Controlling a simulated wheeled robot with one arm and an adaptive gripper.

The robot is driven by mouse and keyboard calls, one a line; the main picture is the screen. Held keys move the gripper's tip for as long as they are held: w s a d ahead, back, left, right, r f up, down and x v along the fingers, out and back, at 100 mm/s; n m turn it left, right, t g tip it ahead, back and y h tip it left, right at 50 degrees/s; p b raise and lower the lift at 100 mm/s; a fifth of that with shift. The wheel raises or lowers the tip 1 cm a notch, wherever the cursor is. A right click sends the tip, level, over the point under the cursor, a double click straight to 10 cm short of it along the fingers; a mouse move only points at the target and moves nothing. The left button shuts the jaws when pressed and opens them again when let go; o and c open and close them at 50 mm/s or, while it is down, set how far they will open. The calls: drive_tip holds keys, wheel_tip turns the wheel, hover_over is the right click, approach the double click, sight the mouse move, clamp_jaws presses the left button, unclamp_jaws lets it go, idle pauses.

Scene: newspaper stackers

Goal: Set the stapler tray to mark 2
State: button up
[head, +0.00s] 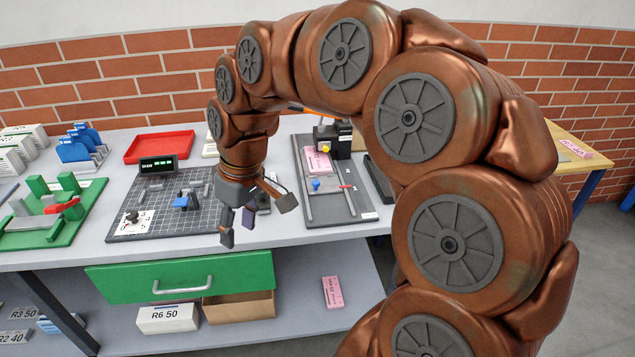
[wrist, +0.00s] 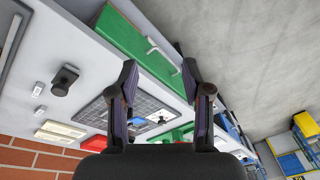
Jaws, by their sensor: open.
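A dark grey board (head: 350,209) with two light rails stands right of my gripper in the head view. A tray-like piece on it carries a pink block (head: 318,160), a blue knob (head: 315,184) and a red pointer (head: 347,187); I take this as the stapler tray. A black and yellow stapler-like device (head: 333,138) stands at the board's back end. Mark numbers are too small to read. My gripper (head: 247,220) is open, fingers pointing down, near the table's front edge and left of the board. Its empty fingers also show in the wrist view (wrist: 160,72).
A red tray (head: 160,146) lies behind. A green drawer (head: 181,277) below is partly open. My arm covers much of the head view's right side.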

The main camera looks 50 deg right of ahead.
drive_tip(key=w+d+t+b, duration=0.1)
drive_tip(key=w+d, duration=0.3)
drive_tip(key=d, duration=0.2)
drive_tip(key=w+d+t, duration=0.1)
drive_tip(key=w+d, duration=0.3)
drive_tip(key=d, duration=0.3)
drive_tip(key=m+t+h+b, duration=0.1)
drive_tip(key=m, duration=0.1)
approach(316, 182)
drive_tip(key=shift+p+x, duration=0.55)
drive_tip(key=shift+x, duration=3.7)
clamp_jaws()
